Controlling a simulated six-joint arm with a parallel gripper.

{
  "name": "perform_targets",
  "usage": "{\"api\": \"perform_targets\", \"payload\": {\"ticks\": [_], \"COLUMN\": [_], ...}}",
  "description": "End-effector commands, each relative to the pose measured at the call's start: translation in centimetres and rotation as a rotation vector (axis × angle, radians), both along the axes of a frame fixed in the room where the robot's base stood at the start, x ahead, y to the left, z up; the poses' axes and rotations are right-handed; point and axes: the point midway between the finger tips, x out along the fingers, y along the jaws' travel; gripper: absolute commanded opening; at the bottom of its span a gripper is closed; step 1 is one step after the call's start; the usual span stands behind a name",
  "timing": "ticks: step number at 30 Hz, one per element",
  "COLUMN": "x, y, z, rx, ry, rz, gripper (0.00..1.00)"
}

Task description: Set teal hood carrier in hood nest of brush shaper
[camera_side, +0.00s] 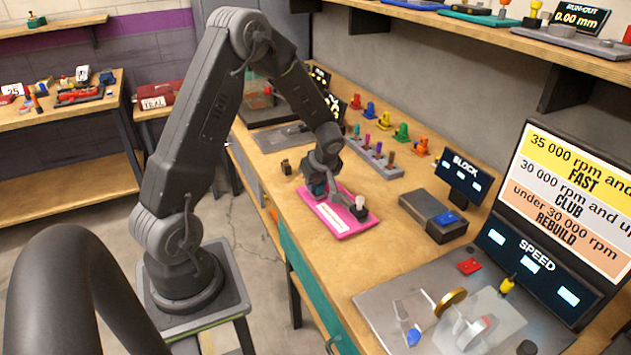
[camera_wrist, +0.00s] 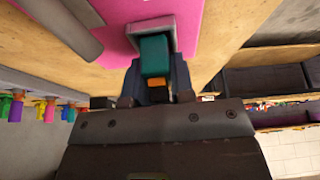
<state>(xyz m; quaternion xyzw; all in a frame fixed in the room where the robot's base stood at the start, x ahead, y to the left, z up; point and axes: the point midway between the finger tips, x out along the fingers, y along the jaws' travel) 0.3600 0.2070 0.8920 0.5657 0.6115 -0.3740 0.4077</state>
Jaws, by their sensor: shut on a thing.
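The teal hood carrier (camera_wrist: 154,52) is between the jaws of my gripper (camera_wrist: 156,74), which is shut on it. In the wrist view an orange piece shows below the teal block. A pink board (camera_side: 327,221), seemingly the brush shaper, lies on the bench under my gripper (camera_side: 318,188) in the side view. A grey frame (camera_wrist: 152,24) on the board, probably the hood nest, surrounds the carrier's far end in the wrist view. I cannot tell whether the carrier is seated or just above. A white-topped post (camera_side: 360,202) stands at the board's right side.
A grey rack of coloured pegs (camera_side: 375,156) stands behind the board. A dark grey block device (camera_side: 433,216) is to the right, near the BLOCK display (camera_side: 464,180). A small dark block (camera_side: 286,167) sits left of my gripper.

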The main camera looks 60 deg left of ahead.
Motion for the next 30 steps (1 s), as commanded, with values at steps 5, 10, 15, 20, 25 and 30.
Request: {"api": "perform_targets", "payload": {"ticks": [5, 10, 15, 20, 25, 30], "x": [-0.2, -0.4, -0.5, -0.5, -0.2, 0.1], "y": [-0.1, -0.1, 0.0, -0.1, -0.8, -2.2], "z": [-0.7, -0.8, -0.8, -0.6, 1.3, 5.0], "rx": [-0.008, -0.009, -0.008, -0.008, -0.005, -0.001], "ry": [0.004, 0.01, 0.016, 0.016, 0.007, -0.006], "rz": [0.0, -0.001, 0.0, 0.002, 0.0, -0.002], "gripper": [0.32, 0.48, 0.52, 0.52, 0.52, 0.52]}}
